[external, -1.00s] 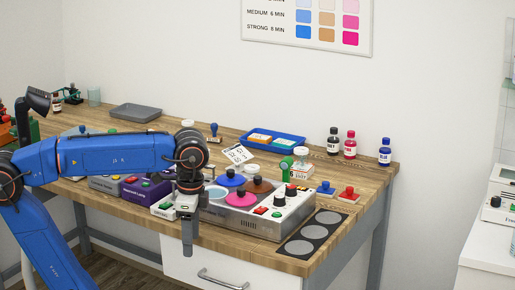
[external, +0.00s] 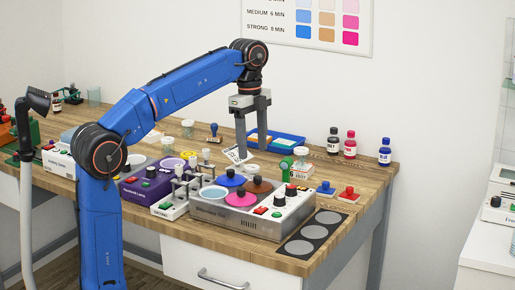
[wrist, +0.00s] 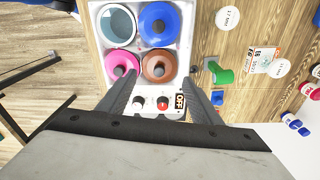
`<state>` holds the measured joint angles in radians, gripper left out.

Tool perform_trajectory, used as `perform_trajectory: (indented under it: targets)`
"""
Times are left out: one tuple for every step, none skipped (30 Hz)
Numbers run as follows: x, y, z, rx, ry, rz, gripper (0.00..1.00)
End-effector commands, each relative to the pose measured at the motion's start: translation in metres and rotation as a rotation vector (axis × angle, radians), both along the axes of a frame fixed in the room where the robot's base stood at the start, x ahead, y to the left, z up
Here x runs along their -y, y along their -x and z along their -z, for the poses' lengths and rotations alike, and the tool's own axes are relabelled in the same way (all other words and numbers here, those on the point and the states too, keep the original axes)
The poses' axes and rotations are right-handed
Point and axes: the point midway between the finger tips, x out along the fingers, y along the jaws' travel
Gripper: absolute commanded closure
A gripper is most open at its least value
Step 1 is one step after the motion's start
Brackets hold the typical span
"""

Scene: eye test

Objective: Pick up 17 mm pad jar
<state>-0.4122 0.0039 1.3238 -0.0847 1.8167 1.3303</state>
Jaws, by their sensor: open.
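A jar with a round white lid reading 17 MM (wrist: 228,17) is near the top of the wrist view, right of the blue pot. In the external view a white-lidded jar (external: 252,169) sits behind the pot warmer, low beyond my fingers; its label is too small to read there. My gripper (external: 251,151) is open and empty, pointing down above the back of the bench. In the wrist view my gripper's fingers (wrist: 167,82) spread on either side of the brown pot, with the 17 MM lid apart from them, up and to the right.
The warmer (wrist: 110,78) holds white, blue, pink and brown pots. A green tool (wrist: 220,75), a printed card or box (wrist: 262,60) and a second white lid (wrist: 278,68) with unclear lettering are nearby. A blue tray (external: 290,147) stands behind.

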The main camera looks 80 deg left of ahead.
Motion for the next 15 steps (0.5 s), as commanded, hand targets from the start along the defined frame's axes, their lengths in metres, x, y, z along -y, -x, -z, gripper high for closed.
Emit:
perform_trajectory:
  targets:
    - [-0.023,-0.009,-0.003,0.001,0.004,0.038,0.41]
    - [-0.035,-0.013,-0.005,0.003,0.006,0.070,0.41]
    - [-0.051,-0.019,-0.007,0.005,0.009,0.112,0.41]
    - [-0.064,-0.021,-0.008,0.008,0.012,0.143,0.41]
    - [-0.076,-0.024,-0.010,0.010,0.014,0.174,0.41]
    - [-0.092,-0.028,-0.011,0.013,0.016,0.215,0.41]
    - [-0.103,-0.029,-0.012,0.015,0.017,0.242,0.41]
    - [-0.114,-0.031,-0.012,0.019,0.020,0.270,0.41]
    - [-0.127,-0.032,-0.013,0.022,0.022,0.303,0.41]
    - [-0.135,-0.033,-0.013,0.023,0.024,0.326,0.41]
    - [-0.143,-0.033,-0.014,0.027,0.024,0.347,0.41]
    - [-0.152,-0.034,-0.014,0.029,0.026,0.372,0.41]
    - [-0.158,-0.034,-0.014,0.031,0.026,0.387,0.41]
    - [-0.162,-0.034,-0.014,0.033,0.027,0.399,0.41]
    - [-0.167,-0.034,-0.014,0.034,0.028,0.414,0.41]
